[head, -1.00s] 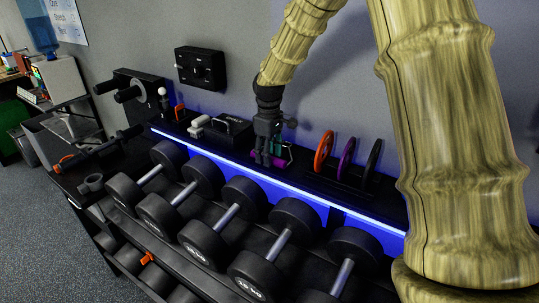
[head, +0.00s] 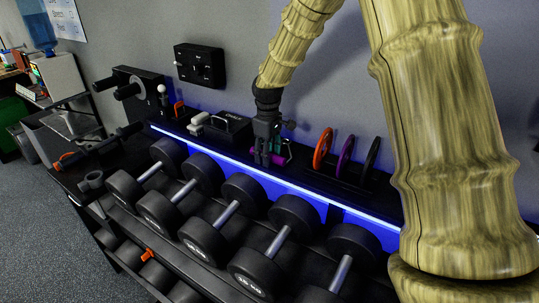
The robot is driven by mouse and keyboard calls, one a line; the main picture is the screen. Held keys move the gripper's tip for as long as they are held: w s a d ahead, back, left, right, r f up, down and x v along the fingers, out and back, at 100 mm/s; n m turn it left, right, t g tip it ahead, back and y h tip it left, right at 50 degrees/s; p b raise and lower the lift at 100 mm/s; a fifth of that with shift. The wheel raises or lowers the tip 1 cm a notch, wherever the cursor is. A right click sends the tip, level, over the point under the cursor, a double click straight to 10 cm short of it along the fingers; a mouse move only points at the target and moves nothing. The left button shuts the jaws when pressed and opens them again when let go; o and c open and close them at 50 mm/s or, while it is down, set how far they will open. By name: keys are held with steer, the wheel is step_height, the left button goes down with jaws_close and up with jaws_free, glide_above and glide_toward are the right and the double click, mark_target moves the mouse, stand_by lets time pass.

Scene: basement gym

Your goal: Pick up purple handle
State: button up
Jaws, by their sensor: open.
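The purple handle (head: 284,160) lies low on the rack's back shelf, partly hidden behind my gripper. My gripper (head: 264,160) points down at it from above, with its dark fingers open. The fingertips overlap the handle in this view, and I cannot tell whether they touch it. A small green part shows at the fingers.
A row of black dumbbells (head: 282,229) lies in front, below a lit blue strip (head: 243,169). Orange (head: 323,147), purple (head: 345,153) and black plates stand upright to the right. A black box (head: 223,126) stands left of my gripper, with the wall close behind.

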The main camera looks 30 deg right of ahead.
steer(key=shift+w, duration=0.1)
jaws_close()
stand_by(0.4)
steer(key=shift+r+b, duration=0.55)
steer(key=shift+b, duration=0.05)
steer(key=r, duration=0.1)
steer(key=r+b, duration=0.1)
steer(key=shift+s+a+r, duration=0.1)
steer(key=shift+s+r, duration=0.1)
steer(key=shift+r, duration=0.2)
steer(key=s+a+b, duration=0.2)
steer(key=s, duration=0.5)
steer(key=s+a+r+b, duration=0.1)
steer(key=s+a+b, duration=0.1)
steer(key=s, duration=0.5)
steer(key=shift+s+a+r, duration=0.3)
steer(key=shift+s+a, duration=0.05)
steer(key=shift+a, duration=0.4)
